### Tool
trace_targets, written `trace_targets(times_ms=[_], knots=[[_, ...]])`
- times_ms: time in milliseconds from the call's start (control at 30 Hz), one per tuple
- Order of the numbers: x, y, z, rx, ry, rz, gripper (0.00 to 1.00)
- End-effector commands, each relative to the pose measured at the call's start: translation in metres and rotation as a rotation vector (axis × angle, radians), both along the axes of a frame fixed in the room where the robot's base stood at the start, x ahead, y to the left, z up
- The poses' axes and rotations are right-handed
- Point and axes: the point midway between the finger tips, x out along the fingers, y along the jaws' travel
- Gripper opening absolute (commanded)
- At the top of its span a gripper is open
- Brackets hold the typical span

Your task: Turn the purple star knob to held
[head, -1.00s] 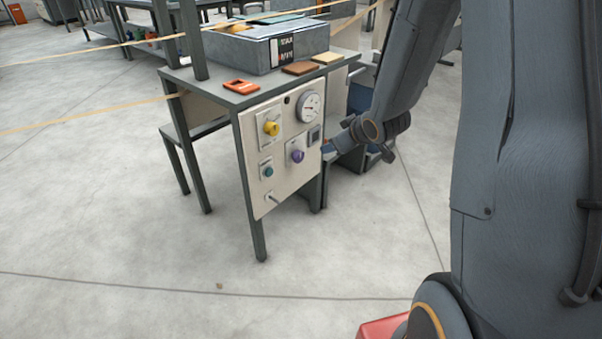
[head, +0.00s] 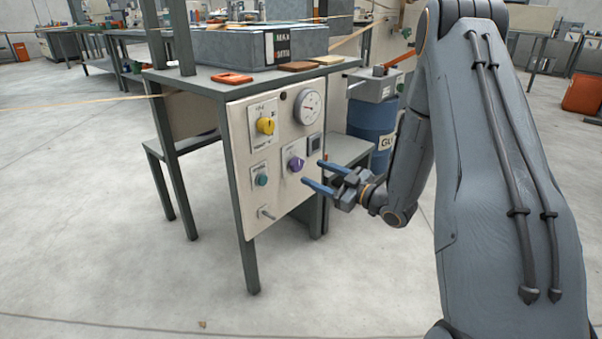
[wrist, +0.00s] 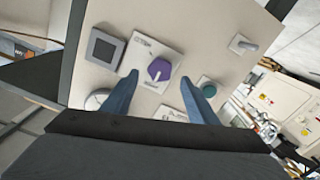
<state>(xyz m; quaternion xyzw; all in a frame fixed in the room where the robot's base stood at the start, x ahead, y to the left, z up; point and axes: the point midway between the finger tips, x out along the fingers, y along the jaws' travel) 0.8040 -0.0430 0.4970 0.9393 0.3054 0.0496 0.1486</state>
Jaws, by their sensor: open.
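The purple star knob (head: 296,164) sits on a pale square plate on the cream control panel (head: 277,205) at the table's end. In the wrist view the knob (wrist: 159,69) lies beyond and between my two blue fingertips, apart from both. My gripper (head: 314,174) is open and empty, just to the right of the knob and in front of the panel. The lettering on the knob's plate is too small to read.
Around the knob are a yellow knob (head: 265,126), a teal button (head: 261,180), a round gauge (head: 310,107), a dark square display (head: 314,142) and a metal lever (head: 267,213). A blue drum (head: 373,128) stands behind. The floor in front is clear.

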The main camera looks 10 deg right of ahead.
Motion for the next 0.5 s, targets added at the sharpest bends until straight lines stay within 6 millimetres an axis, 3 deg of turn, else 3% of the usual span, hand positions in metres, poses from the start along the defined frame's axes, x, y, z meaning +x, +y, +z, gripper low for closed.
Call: trace_targets(times_ms=[300,500], knots=[[0.039,0.029,-0.001,-0.002,-0.001,0.002,0.54],[0.050,0.037,-0.001,-0.001,0.002,-0.001,0.54]])
